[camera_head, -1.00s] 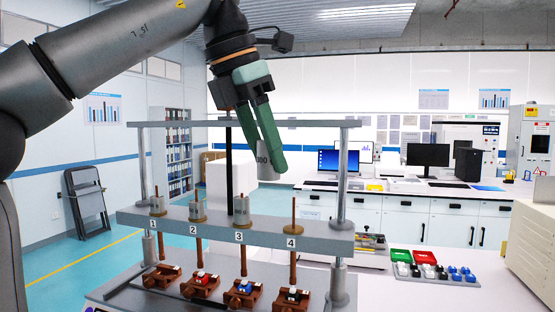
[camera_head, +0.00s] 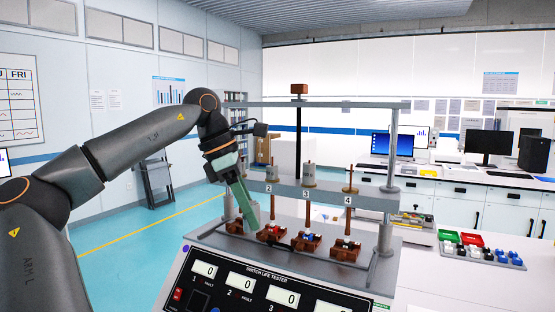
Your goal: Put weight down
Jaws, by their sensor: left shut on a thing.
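My left gripper (camera_head: 250,212) is in front of the left end of the switch life tester (camera_head: 290,275), with its green fingers pointing down. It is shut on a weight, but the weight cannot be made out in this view. Grey cylindrical weights sit on the rods at station 2 (camera_head: 270,172) and station 3 (camera_head: 309,176). Station 1 is hidden behind my left gripper. My right gripper is not in view.
The tester's upper crossbar (camera_head: 330,105) and right post (camera_head: 391,150) frame the stations. Brown switch holders (camera_head: 305,242) stand below them. Trays of coloured parts (camera_head: 480,245) lie on the bench at right. Open floor lies to the left.

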